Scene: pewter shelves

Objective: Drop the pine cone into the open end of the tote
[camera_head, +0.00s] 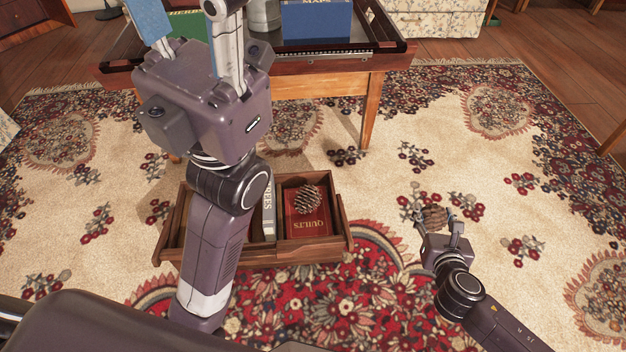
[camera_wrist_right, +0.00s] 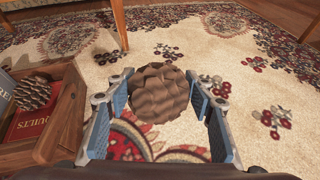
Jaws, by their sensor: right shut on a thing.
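A brown pine cone (camera_head: 434,217) is held between the blue-padded fingers of my right gripper (camera_head: 437,232), over the rug to the right of the tote. It also shows between the fingers in the right wrist view (camera_wrist_right: 160,92). The wooden tote (camera_head: 343,240) sits on the rug, with its wall also at the left of the wrist view (camera_wrist_right: 70,115). A second pine cone (camera_head: 307,199) lies in its right part on a red book (camera_head: 305,226). My left gripper (camera_head: 190,30) is raised with fingers spread, nothing seen between them. My left arm hides part of the tote.
A grey book (camera_head: 269,212) stands in the middle of the tote. A wooden table (camera_head: 330,66) stands behind, bearing a blue book (camera_head: 316,20) and a metal container (camera_head: 262,16). The patterned rug (camera_head: 390,140) is clear between the tote and my right gripper.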

